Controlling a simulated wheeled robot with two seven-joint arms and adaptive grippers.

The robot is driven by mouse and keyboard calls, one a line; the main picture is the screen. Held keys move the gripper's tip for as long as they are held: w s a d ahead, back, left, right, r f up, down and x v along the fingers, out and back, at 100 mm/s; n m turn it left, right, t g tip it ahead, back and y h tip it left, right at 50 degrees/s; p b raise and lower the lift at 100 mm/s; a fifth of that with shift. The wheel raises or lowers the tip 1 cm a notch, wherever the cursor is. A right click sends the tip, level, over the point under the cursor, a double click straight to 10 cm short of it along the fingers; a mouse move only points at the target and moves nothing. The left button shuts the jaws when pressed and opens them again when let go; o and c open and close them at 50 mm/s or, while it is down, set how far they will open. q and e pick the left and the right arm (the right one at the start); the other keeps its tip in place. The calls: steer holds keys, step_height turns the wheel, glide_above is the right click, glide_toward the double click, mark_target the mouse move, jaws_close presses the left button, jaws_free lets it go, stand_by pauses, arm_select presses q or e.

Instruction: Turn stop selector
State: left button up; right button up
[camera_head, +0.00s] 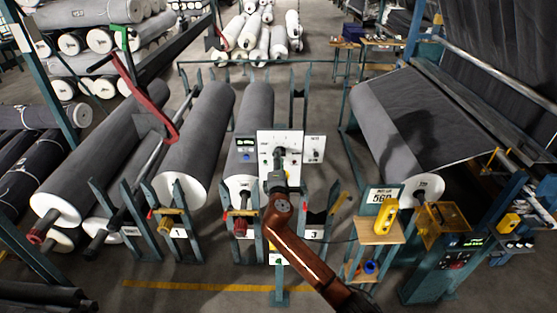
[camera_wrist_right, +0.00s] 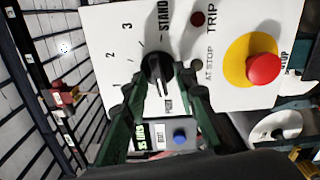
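The selector is a black knob (camera_wrist_right: 157,72) on a white control panel (camera_wrist_right: 115,30), with the marks 1, 2, 3 and STAND around it in the right wrist view. A pale line runs along the knob towards the gripper. My right gripper (camera_wrist_right: 161,80) is open, its dark green fingers on either side of the knob. I cannot tell whether they touch it. In the head view my right gripper (camera_head: 276,178) is in front of the lower part of the panel (camera_head: 268,137), hiding the knob. My left gripper is not in view.
A red push button (camera_wrist_right: 264,69) on yellow sits right of the knob. A blue button (camera_wrist_right: 180,137) is below, on a display box. Grey rolls (camera_head: 197,135) on racks flank the panel. A stand (camera_head: 380,230) holds a yellow device (camera_head: 386,217) at the right.

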steer(key=s, duration=1.2)
stand_by(0.3)
